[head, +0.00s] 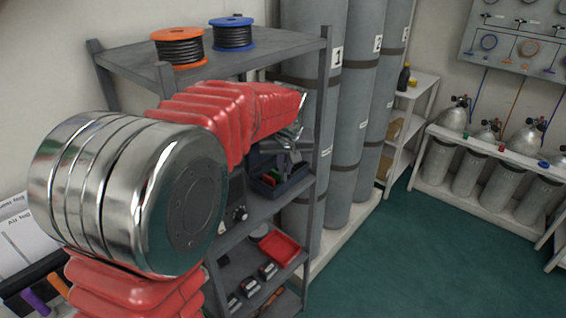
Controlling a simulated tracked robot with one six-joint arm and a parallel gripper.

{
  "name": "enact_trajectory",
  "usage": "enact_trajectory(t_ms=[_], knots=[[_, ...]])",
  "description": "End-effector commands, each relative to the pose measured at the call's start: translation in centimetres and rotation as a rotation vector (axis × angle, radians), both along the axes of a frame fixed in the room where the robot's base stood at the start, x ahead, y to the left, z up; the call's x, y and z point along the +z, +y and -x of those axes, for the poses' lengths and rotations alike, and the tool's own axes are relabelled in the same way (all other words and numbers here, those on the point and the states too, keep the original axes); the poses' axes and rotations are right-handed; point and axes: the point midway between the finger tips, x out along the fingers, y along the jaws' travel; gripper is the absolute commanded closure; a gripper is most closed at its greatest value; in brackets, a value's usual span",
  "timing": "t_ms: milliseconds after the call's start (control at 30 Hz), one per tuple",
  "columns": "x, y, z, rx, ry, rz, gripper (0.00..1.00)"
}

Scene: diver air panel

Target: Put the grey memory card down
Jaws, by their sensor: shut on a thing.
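My gripper (291,140) is at the end of my red-sleeved arm, in front of the grey shelf rack. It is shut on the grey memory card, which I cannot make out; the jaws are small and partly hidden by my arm. Just below the gripper, a dark divided tray (280,187) stands on a middle shelf. I cannot tell whether the gripper touches the tray.
The grey shelf rack (325,110) carries an orange spool (180,47) and a blue spool (233,33) on top. A red tray (279,249) and several small dark devices lie on lower shelves. Tall grey cylinders (370,100) stand behind. The green floor (430,260) at right is clear.

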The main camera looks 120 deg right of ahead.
Motion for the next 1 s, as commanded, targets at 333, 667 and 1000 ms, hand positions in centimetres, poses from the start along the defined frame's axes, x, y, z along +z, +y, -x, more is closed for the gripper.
enact_trajectory(t_ms=[333,667,1000], knots=[[-0.1,-4.6,2.4,0.002,0.001,0.0,1.0],[0.0,-5.6,2.9,0.001,0.0,0.0,1.0],[-0.1,-6.3,3.2,0.002,0.001,0.0,1.0]])
